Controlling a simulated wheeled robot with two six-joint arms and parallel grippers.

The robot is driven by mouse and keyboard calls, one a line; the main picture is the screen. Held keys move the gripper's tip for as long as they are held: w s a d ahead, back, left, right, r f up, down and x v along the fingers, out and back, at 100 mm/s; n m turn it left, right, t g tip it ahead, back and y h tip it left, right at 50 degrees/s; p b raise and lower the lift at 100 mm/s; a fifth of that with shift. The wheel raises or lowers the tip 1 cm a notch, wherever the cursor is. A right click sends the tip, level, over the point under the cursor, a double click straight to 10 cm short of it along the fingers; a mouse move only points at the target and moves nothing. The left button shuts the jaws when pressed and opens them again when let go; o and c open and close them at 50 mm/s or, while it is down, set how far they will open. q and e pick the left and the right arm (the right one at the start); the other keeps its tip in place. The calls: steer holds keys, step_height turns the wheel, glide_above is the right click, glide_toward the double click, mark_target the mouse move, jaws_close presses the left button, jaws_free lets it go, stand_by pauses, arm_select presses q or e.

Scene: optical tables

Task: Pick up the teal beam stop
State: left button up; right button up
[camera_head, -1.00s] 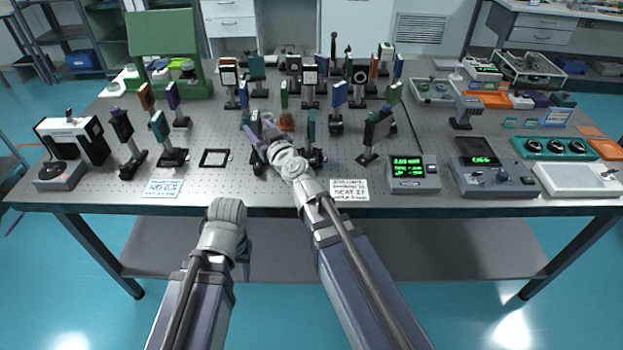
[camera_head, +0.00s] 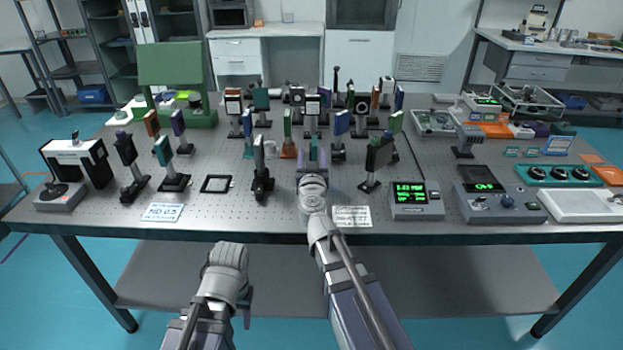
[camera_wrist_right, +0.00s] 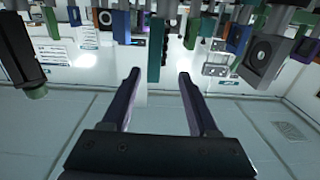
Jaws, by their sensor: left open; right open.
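A thin teal plate (camera_head: 313,149), which looks like the teal beam stop, stands upright near the front middle of the table. In the head view my right gripper (camera_head: 313,163) is in front of it and hides its lower part and base. In the right wrist view, which looks upside down, the teal plate (camera_wrist_right: 155,55) shows just beyond and between the open fingertips (camera_wrist_right: 158,78). I see no contact. Another teal plate (camera_head: 163,151) on a black mount stands to the left. My left gripper (camera_head: 245,300) hangs low before the table's front edge, its fingers mostly hidden.
A dark mounted optic (camera_head: 261,172) stands close left of my right gripper, and a black plate (camera_head: 379,155) stands to its right. Many mounted optics crowd behind. A black square frame (camera_head: 216,184) and a display box (camera_head: 415,198) lie near the front.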

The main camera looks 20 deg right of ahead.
mark_target(314, 142)
steer(key=shift+w+d+f+h, duration=0.1)
steer(key=shift+w+d+h, duration=0.2)
steer(key=shift+d, duration=0.15)
steer(key=shift+f+b+x, duration=0.1)
steer(key=shift+b+x, duration=0.05)
steer(key=shift+x, duration=1.85)
steer(key=shift+f+b+x, duration=0.15)
steer(key=shift+x, duration=1.85)
steer(key=shift+s, duration=0.1)
steer(key=shift+a, duration=0.1)
jaws_close()
